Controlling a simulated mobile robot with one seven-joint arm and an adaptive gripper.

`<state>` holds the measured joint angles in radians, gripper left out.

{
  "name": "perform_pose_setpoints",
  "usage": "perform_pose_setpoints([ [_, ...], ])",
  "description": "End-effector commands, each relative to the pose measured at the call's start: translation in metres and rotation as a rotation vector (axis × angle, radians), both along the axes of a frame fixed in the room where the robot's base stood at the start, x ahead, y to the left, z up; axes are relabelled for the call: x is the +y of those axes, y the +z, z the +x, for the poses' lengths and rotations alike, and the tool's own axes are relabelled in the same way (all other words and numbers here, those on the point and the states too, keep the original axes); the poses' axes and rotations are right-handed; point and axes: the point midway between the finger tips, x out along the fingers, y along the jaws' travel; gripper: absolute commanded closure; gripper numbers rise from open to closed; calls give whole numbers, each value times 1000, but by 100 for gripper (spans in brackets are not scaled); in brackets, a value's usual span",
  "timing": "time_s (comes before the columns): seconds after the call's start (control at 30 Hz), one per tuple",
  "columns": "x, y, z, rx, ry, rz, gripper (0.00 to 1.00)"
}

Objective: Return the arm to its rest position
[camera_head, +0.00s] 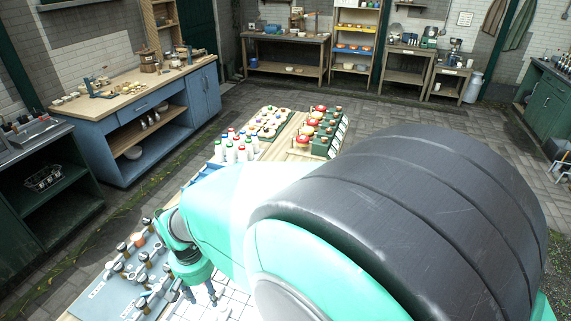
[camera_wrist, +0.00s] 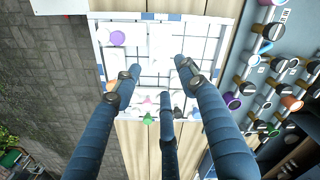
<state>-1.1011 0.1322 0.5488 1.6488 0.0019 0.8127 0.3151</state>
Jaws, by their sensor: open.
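My gripper (camera_wrist: 158,78) has its blue fingers spread apart with nothing between them, above a white gridded rack (camera_wrist: 210,32). In the head view my gripper (camera_head: 202,294) points down at the lower left, partly covered by my own teal arm. The arm is stretched out over the table, and its large dark joint fills the lower right. In the wrist view a purple-capped item (camera_wrist: 117,38) stands in the rack's upper left. Several small items with pink, white and green tops stand along its lower edge, partly behind my fingers.
A grey panel with knobbed pieces (camera_head: 120,290) lies left of my gripper. White bottles with coloured caps (camera_head: 237,147) and green boxes with red-topped items (camera_head: 318,135) stand farther along the table. A blue workbench (camera_head: 145,110) stands at the left. Paved floor (camera_head: 400,110) is clear beyond.

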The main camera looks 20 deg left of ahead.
Motion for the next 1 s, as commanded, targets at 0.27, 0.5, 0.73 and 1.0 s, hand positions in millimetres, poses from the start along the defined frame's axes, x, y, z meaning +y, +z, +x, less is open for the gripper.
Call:
perform_pose_setpoints([
  [0.27, -9, 10, 10, -5, -15, 9, 58],
  [0.5, -53, 51, 51, -26, -82, 43, 58],
  [0.73, -129, 106, 96, -66, -178, 91, 58],
  [1.0, -229, 162, 126, -125, -293, 138, 58],
])
